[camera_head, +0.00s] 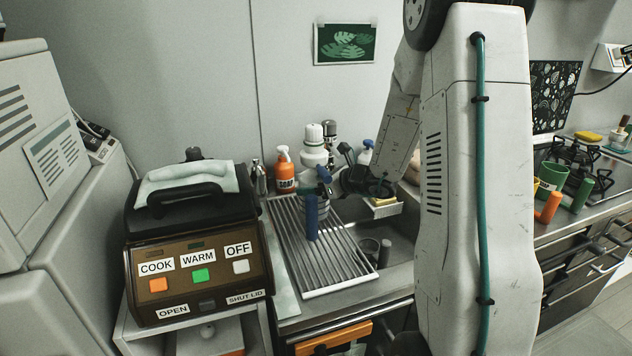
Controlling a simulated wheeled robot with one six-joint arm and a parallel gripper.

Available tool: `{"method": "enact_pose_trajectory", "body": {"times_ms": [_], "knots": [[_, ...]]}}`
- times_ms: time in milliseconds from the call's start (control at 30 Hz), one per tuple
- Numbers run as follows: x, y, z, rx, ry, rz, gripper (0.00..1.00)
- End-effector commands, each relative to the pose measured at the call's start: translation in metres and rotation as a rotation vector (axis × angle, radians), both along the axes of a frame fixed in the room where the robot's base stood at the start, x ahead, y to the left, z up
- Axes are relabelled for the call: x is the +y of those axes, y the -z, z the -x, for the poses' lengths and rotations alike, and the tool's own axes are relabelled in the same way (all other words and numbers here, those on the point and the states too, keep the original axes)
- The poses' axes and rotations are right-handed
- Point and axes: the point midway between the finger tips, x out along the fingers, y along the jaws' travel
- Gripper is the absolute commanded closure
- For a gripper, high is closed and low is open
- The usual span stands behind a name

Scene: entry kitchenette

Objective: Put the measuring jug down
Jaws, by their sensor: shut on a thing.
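My gripper (338,184) is dark and partly hidden by my own arm. It is above the right side of the metal drying rack (358,278), shut on what looks like the measuring jug (311,216). A blue upright part of the jug shows over the rack's slats. The rest of the jug is small and hard to make out against the bottles behind. I cannot tell whether its bottom touches the rack.
An orange soap bottle (285,172) and a white-capped bottle (315,146) stand behind the rack. The sink (399,248) is right of it. A cooker with labelled buttons (198,270) stands left. The rack's front slats are clear.

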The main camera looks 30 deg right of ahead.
Motion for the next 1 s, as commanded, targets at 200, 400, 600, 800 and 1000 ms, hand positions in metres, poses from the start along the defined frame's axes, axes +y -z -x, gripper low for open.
{"method": "enact_pose_trajectory", "body": {"times_ms": [200, 400, 600, 800, 1000], "knots": [[-0.011, 0.001, 0.003, -0.001, 0.014, 0.000, 0.70], [-0.014, 0.005, 0.004, 0.000, 0.018, -0.001, 0.13], [-0.012, 0.005, 0.004, 0.000, 0.016, -0.001, 0.12], [-0.013, 0.000, 0.007, -0.001, 0.015, 0.002, 0.12], [-0.026, -0.014, 0.037, 0.000, 0.019, 0.001, 0.12]]}}
